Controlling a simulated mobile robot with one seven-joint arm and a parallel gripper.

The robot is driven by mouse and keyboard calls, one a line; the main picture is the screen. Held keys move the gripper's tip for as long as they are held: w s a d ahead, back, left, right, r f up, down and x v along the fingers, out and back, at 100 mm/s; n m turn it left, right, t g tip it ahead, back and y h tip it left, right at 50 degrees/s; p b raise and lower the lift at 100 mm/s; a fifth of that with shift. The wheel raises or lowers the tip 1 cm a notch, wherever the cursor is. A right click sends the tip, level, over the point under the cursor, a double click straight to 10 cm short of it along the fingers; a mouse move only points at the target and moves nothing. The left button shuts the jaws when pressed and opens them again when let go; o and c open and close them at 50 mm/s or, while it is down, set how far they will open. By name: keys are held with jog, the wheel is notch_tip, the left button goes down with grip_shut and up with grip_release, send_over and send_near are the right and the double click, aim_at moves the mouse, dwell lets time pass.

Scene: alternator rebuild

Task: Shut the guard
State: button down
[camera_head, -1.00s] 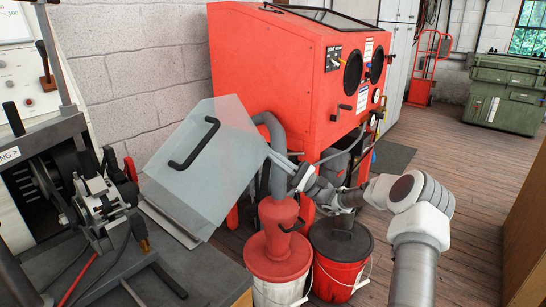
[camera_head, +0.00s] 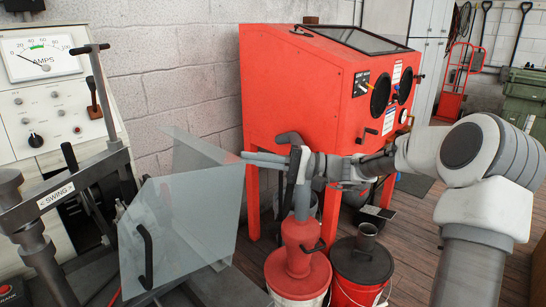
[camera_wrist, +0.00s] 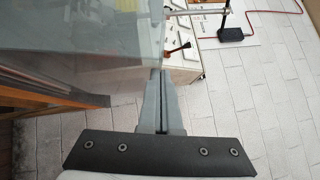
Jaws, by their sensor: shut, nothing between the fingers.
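The guard (camera_head: 196,220) is a clear, greyish box-like cover with a black bar handle (camera_head: 145,257) on its front panel. It stands tilted beside the grey machine (camera_head: 85,190) at left, and its panel also fills the upper left of the wrist view (camera_wrist: 75,45). My gripper (camera_head: 245,157) is shut and empty, with its tips at the guard's upper right edge; I cannot tell whether they touch it. In the wrist view, the closed fingers (camera_wrist: 160,78) point toward the bench, right beside the guard's panel. The machine's inner parts are partly hidden behind the guard.
A red blasting cabinet (camera_head: 300,90) stands behind my arm. A red-topped bucket (camera_head: 298,270) and a dark-lidded red bucket (camera_head: 361,264) stand below it. A panel with an amps dial (camera_head: 40,62) stands at the far left, against the block wall.

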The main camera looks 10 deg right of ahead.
aim_at(233, 164)
jog(key=shift+n+g+h, duration=0.4)
jog(key=shift+n+h, duration=0.4)
jog(key=shift+n, duration=0.1)
jog(key=s+a, duration=0.2)
jog(key=a, duration=0.1)
jog(key=s+a+r, duration=0.1)
jog(key=shift+a+r, duration=0.1)
jog(key=shift+a, duration=0.15)
jog(key=shift+s+a, duration=0.4)
jog(key=shift+a, duration=0.2)
jog(key=shift+s+a+n, duration=0.1)
jog(key=shift+a+n, duration=0.05)
jog(key=shift+n, duration=0.15)
